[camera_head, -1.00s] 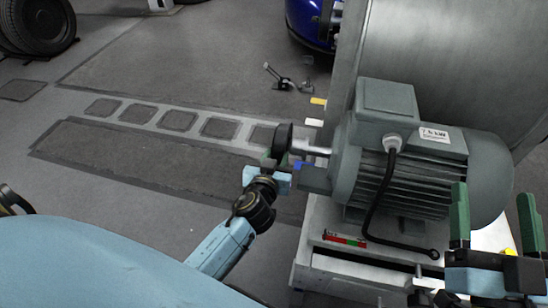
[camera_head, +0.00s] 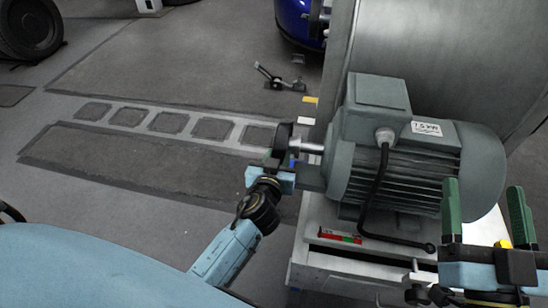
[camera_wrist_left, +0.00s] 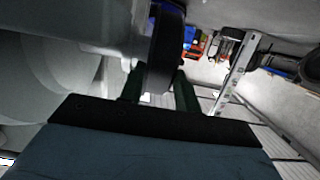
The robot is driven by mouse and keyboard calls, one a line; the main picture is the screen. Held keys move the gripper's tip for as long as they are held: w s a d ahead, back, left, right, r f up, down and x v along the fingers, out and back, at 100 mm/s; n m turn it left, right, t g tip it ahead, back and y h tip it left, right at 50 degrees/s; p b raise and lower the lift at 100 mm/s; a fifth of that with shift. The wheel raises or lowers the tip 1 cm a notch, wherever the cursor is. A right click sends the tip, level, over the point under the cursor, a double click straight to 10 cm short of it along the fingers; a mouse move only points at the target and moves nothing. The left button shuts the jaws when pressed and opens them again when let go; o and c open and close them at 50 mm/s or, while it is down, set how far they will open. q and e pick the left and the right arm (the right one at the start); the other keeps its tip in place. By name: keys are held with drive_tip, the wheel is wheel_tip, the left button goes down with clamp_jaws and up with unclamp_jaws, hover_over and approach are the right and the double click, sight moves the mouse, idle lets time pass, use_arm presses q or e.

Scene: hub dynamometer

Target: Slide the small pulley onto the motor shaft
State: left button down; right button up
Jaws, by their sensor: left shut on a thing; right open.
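The grey motor (camera_head: 400,165) stands on a white cabinet, with its bright metal shaft (camera_head: 316,147) pointing left. The small dark pulley (camera_head: 283,137) is at the left end of the shaft, held in my left gripper (camera_head: 277,166). In the left wrist view the pulley (camera_wrist_left: 165,50) is between the green fingers of my left gripper (camera_wrist_left: 158,88). I cannot tell whether the shaft end is inside the pulley's bore or just in front of it. My right gripper (camera_head: 484,215) is open and empty, in front of the motor's right end.
The white cabinet (camera_head: 330,262) carries the motor and a red and green label. A black cable (camera_head: 375,195) hangs from the motor's terminal box. A large grey drum (camera_head: 440,60) stands behind. A blue car (camera_head: 299,18) is at the back. Floor on the left is open.

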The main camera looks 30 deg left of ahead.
use_arm(q)
drive_tip(key=shift+d+r, duration=0.1)
drive_tip(key=shift+d, duration=0.05)
idle(0.3)
drive_tip(key=shift+w+d+b, duration=0.2)
drive_tip(key=shift+d+b, duration=0.25)
drive_tip(key=shift+d, duration=0.3)
drive_tip(key=shift+d+b, duration=0.35)
drive_tip(key=c, duration=1)
unclamp_jaws()
drive_tip(key=shift+w, duration=0.1)
drive_tip(key=o, duration=0.4)
drive_tip(key=shift+f, duration=0.3)
